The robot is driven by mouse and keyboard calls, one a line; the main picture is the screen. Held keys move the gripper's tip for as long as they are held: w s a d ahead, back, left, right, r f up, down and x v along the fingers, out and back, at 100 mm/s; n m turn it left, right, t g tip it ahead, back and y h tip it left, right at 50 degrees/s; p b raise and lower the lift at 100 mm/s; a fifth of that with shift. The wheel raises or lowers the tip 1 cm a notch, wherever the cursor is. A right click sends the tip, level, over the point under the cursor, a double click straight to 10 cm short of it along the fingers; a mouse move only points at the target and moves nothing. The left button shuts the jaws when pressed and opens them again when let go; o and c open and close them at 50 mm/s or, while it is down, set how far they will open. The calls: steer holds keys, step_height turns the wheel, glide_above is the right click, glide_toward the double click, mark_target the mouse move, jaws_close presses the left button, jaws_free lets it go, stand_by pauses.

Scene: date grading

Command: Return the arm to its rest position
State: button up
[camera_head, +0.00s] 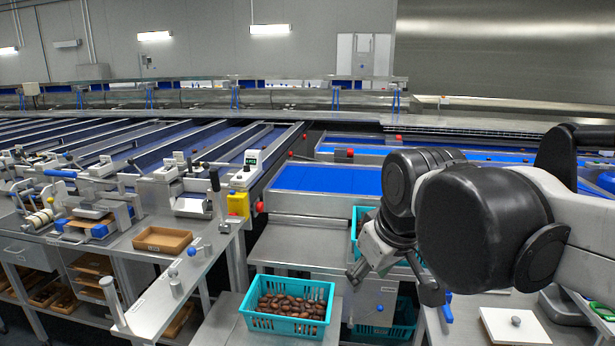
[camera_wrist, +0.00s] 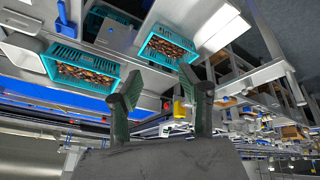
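My gripper (camera_head: 394,284) hangs at the right of the head view, fingers pointing down, above the steel stand. In the wrist view my gripper (camera_wrist: 161,92) shows two dark green fingers spread well apart with nothing between them. My arm's large black joint covers much of the right side of the head view. A teal crate of brown dates (camera_head: 287,281) stands left of and below my gripper. The wrist view shows two teal crates with dates, a left one (camera_wrist: 113,83) and a right one (camera_wrist: 190,43), both clear of the fingers.
Another teal crate (camera_head: 362,213) is partly hidden behind my gripper. A white board with a knob (camera_head: 497,332) lies at the lower right. A blue conveyor belt (camera_head: 325,179) runs behind. A brown tray (camera_head: 162,239) sits on the left bench, near a yellow box (camera_head: 238,204).

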steer(key=s+d+f+m+t+h, duration=0.1)
steer(key=s+d+f+m+t, duration=0.1)
steer(key=s+d+f+m, duration=0.4)
steer(key=s+d+f, duration=0.3)
steer(key=s, duration=0.1)
steer(key=shift+d, duration=0.2)
steer(key=shift+o, duration=0.2)
steer(key=shift+r, duration=0.1)
